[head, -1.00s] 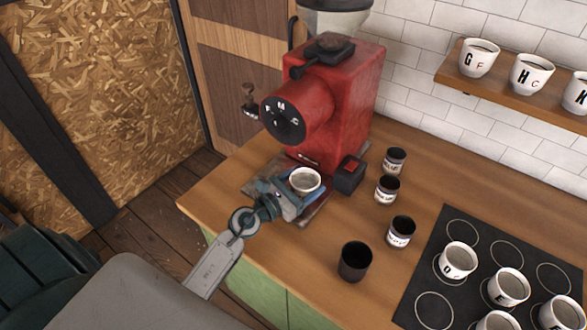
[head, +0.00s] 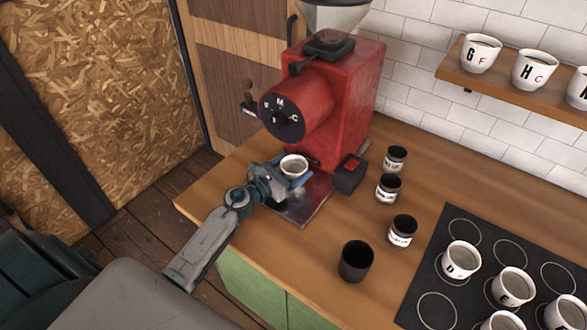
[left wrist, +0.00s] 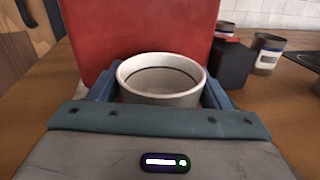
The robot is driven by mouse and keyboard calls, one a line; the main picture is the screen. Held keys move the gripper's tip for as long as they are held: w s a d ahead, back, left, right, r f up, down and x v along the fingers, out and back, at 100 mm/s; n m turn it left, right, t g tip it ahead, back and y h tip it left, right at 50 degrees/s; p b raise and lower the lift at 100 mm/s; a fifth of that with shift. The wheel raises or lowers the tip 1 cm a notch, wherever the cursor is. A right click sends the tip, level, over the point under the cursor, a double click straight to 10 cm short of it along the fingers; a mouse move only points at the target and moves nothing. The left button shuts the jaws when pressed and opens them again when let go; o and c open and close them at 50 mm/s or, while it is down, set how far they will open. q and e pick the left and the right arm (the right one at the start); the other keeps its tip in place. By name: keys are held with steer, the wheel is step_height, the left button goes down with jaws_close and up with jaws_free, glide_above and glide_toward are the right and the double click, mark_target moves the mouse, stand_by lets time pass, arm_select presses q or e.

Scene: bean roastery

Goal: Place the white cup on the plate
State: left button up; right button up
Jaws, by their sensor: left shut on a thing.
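The white cup (head: 293,166) is upright between the fingers of my left gripper (head: 282,178), in front of the red grinder. The left wrist view shows the white cup (left wrist: 160,95) from close by, with a blue finger on each side; the jaws (left wrist: 160,100) are shut on it. A flat grey metal plate (head: 308,205) lies on the counter at the grinder's foot, partly hidden by my gripper. The cup is over or near its back left part; I cannot tell whether it touches the plate. My right gripper is not in view.
The red grinder (head: 345,100) stands close behind the cup. Several dark jars (head: 388,188) and a black cup (head: 356,262) stand to the right. A black ringed panel (head: 436,285) holds several lettered white cups (head: 462,260). More lettered cups stand on the wall shelf (head: 510,88).

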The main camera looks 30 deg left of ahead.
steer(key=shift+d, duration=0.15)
arm_select(q)
steer(key=o, duration=1.1)
steer(key=shift+f, duration=0.15)
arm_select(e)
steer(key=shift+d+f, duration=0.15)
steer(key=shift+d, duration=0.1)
